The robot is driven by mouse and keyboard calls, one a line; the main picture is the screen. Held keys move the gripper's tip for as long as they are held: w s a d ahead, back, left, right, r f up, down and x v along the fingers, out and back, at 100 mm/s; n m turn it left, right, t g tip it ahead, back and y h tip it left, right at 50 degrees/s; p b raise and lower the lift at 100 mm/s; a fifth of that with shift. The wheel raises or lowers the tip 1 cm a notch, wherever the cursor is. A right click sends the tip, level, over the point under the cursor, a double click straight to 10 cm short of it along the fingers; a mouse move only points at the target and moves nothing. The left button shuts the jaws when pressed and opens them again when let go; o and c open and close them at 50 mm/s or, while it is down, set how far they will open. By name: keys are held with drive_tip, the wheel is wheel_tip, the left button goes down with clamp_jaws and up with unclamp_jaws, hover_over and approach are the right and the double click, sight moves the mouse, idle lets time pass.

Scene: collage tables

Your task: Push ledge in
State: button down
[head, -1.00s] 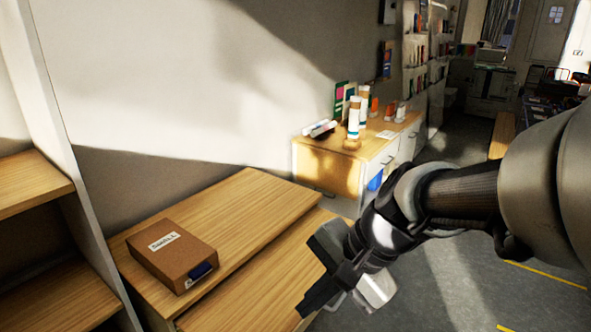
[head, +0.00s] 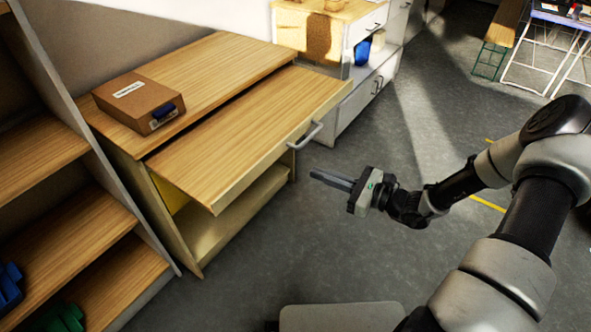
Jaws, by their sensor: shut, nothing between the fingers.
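The ledge (head: 245,125) is a wooden pull-out board with a grey bar handle (head: 306,136) on its front edge. It sticks out toward me from under the top of a wooden cabinet (head: 205,62). My gripper (head: 312,173) is shut and empty. In the picture it is just below and right of the handle, over the grey floor, with its fingers pointing left toward the cabinet. A gap shows between the fingers and the handle.
A brown labelled box (head: 138,101) sits on the cabinet top. A shelf unit (head: 75,215) with blue and green items stands at the left. A white drawer cabinet (head: 365,85) stands behind. The floor (head: 400,130) between is clear.

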wheel_tip(320, 180, down, 2)
drive_tip(key=d+m+t, duration=0.2)
drive_tip(key=b, duration=0.2)
approach(276, 153)
drive_tip(key=x, duration=0.6)
drive_tip(key=shift+w+a, duration=0.1)
drive_tip(key=shift+w, duration=0.1)
drive_tip(key=shift+a, duration=0.1)
